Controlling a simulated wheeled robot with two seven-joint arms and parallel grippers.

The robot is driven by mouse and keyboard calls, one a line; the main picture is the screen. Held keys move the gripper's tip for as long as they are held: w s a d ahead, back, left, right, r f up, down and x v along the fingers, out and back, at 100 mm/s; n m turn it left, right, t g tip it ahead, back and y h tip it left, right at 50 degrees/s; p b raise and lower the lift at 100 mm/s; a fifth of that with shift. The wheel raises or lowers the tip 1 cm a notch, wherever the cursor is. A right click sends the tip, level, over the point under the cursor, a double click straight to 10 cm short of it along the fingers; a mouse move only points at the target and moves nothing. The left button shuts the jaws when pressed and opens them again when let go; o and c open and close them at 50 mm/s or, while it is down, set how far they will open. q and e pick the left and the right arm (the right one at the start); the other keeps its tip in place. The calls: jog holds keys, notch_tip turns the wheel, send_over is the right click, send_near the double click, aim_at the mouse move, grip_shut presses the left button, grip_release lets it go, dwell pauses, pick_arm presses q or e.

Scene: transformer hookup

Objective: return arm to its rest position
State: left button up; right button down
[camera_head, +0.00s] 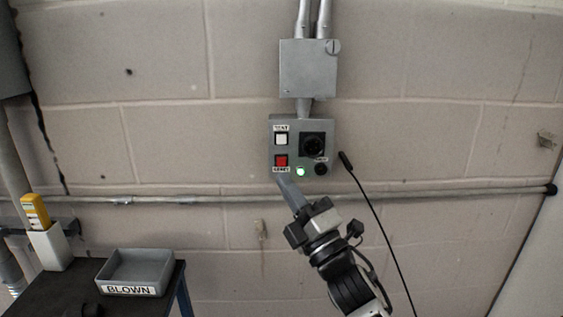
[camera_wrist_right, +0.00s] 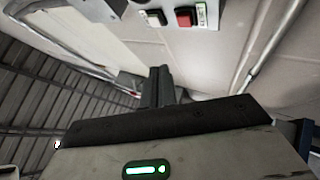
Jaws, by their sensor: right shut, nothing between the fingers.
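My right gripper (camera_head: 285,181) is shut and empty, its fingertips just below the grey control box (camera_head: 274,146) on the wall. I cannot tell whether the tips touch the box. The box has a white button (camera_head: 281,139), a red button (camera_head: 281,160), a black dial (camera_head: 313,145) and a lit green lamp (camera_head: 301,171). In the right wrist view the closed fingers (camera_wrist_right: 157,82) point up toward the box, where the red button (camera_wrist_right: 184,17) shows near the top. My left gripper is not in view.
A dark table (camera_head: 62,292) at the lower left holds a grey tray (camera_head: 135,268) labelled BLOWN and a white holder (camera_head: 50,248) with a yellow device (camera_head: 35,210). A pipe (camera_head: 430,195) runs along the wall. A black cable (camera_head: 377,220) hangs right of my right arm.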

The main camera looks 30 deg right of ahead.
dwell(0.7)
jog(key=s+a+f+m+g, duration=0.3)
jog(key=f+m, duration=0.1)
jog(key=f, duration=0.5)
jog(key=s+a+f+m+g, duration=0.25)
jog(key=f+m+g, duration=0.2)
jog(key=f, duration=0.45)
jog(key=s+a+f+m+g, duration=0.3)
jog(key=a+f+m, duration=0.15)
jog(key=f, duration=0.45)
jog(key=s+a+f+m+g+y, duration=0.1)
jog(key=s+a+f+m+g, duration=0.2)
jog(key=s+f, duration=0.4)
jog(key=shift+s+a+f+m+g+y, duration=0.4)
jog(key=shift+a+m, duration=0.3)
jog(key=shift+a, duration=0.2)
